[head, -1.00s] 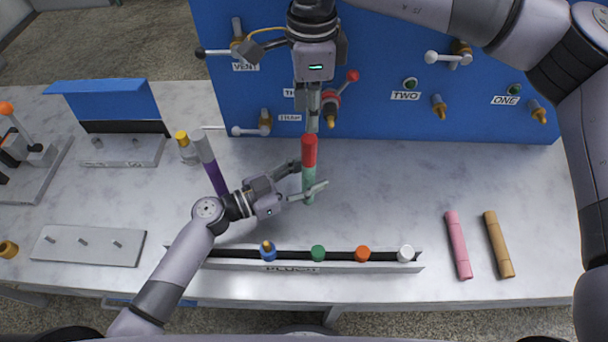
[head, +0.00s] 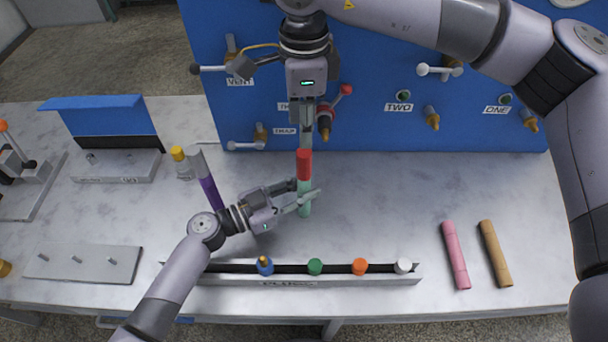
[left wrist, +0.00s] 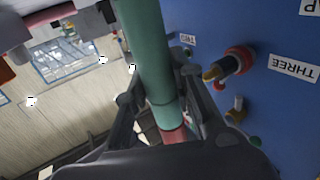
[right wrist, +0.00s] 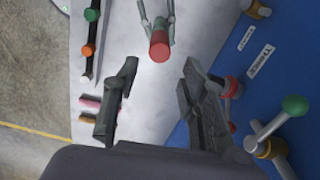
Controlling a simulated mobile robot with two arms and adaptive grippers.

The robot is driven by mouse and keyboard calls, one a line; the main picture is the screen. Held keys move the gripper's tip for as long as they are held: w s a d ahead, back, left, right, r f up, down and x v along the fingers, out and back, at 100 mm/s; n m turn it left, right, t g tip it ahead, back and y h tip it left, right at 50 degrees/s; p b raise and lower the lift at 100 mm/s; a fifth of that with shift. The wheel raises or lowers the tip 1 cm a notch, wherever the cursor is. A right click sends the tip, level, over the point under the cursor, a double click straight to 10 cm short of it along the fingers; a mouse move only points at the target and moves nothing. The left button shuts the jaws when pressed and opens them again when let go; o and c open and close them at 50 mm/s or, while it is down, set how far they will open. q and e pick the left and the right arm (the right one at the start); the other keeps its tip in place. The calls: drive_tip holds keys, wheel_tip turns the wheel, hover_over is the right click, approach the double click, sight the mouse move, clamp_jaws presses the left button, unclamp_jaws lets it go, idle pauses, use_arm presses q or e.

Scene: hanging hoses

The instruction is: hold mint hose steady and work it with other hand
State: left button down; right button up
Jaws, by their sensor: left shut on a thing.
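The mint hose (head: 304,205) stands upright above the table, with a red upper end (head: 304,163). My left gripper (head: 298,193) is shut on its mint part. In the left wrist view the mint hose (left wrist: 150,55) passes between the two fingers. My right gripper (head: 306,142) points down just above the red end and is empty. In the right wrist view its fingers (right wrist: 159,66) are apart, with the red end (right wrist: 159,46) beyond the tips. I cannot tell how large the gap is.
The blue panel (head: 370,130) with valves and nozzles stands behind. A plug rail (head: 335,281) lies in front. Pink (head: 456,255) and tan (head: 496,254) hoses lie at right. The table between is clear.

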sight(304, 167)
drive_tip(key=shift+o, duration=0.6)
drive_tip(key=shift+f+m, duration=0.15)
drive_tip(key=shift+m, duration=0.45)
drive_tip(key=shift+f, duration=0.2)
wheel_tip(304, 167, down, 12)
drive_tip(key=shift+r, duration=0.25)
drive_tip(key=shift+c, duration=0.5)
clamp_jaws()
